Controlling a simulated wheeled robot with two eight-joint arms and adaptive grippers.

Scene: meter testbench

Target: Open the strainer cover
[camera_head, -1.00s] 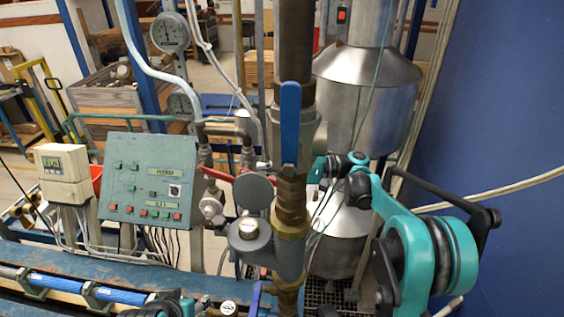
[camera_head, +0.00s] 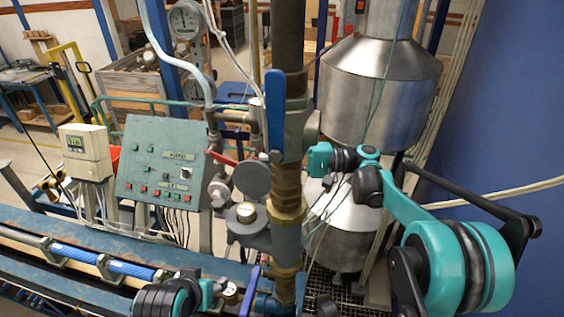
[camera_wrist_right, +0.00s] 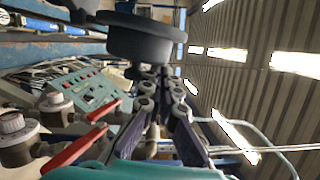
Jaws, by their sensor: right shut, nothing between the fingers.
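A grey round disc, which looks like the strainer cover (camera_head: 252,180), sits on the pipework left of the thick vertical pipe in the head view, in place and closed. A large dark disc (camera_wrist_right: 145,37) at the top of the right wrist view may be the same cover. My right gripper (camera_wrist_right: 162,80) is shut and empty, just below that disc in the wrist picture; I cannot tell whether they touch. In the head view, the right wrist reaches in beside the pipe, which hides the fingers. Part of my left arm shows at the bottom; its gripper is out of frame.
The vertical pipe with a blue lever (camera_head: 274,112) stands close to my right wrist. A green control panel (camera_head: 160,172) stands left. Steel tanks (camera_head: 378,85) stand behind the right arm.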

